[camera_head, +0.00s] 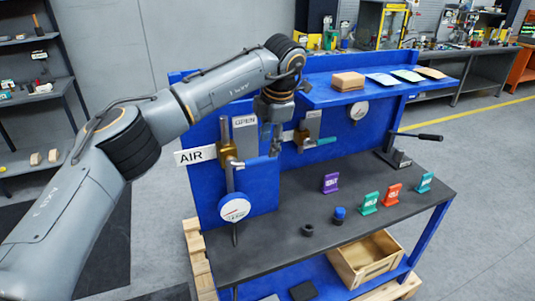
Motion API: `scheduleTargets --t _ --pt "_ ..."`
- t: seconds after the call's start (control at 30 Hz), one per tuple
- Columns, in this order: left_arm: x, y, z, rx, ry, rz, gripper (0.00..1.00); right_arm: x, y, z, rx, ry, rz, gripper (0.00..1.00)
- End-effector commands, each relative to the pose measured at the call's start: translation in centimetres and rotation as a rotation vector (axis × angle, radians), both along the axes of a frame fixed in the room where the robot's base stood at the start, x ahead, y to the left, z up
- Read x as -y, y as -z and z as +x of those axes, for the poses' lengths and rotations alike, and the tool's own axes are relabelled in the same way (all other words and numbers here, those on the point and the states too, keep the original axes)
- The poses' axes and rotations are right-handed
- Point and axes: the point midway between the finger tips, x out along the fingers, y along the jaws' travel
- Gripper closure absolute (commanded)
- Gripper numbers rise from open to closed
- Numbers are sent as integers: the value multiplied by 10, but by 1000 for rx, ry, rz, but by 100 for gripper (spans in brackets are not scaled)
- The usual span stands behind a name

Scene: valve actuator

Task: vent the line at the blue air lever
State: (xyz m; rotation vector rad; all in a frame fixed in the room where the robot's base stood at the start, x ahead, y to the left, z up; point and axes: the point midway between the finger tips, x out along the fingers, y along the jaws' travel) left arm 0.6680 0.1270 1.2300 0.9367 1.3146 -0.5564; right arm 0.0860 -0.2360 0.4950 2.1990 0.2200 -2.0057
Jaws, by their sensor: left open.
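The blue air lever (260,162) sticks out to the right from a brass valve (228,156) on the blue panel, beside the white AIR label (193,156). It lies roughly level. My left gripper (272,146) points down just above the outer end of this lever. It is open, and I see nothing held in it. I cannot tell whether its fingers touch the lever. A round white gauge (234,208) hangs below the valve, and an OPEN sign (244,122) stands above it. My right gripper is out of view.
A second valve with a teal lever (321,141) sits close on the right. A blue shelf (320,95) overhangs the panel. The dark bench top (270,245) holds several coloured tags, small round parts and a black-handled tool (415,136). A wooden crate (372,280) sits below.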

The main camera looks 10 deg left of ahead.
Motion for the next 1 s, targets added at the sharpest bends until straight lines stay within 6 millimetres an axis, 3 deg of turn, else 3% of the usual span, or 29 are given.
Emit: scheduleTargets --t 0.1,0.3,0.73,0.87,0.97,1.0 --pt "4 -22 -4 2 1 1 57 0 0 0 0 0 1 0" --pt "7 -41 -9 0 1 0 57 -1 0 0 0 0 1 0" --pt "14 -38 -10 -5 14 -18 57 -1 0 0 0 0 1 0" --pt "52 -7 -15 -24 87 -138 57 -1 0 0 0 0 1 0" --pt "108 27 -30 -55 171 -334 57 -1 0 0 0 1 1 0" --pt "135 39 -40 -70 202 -436 57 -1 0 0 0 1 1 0"
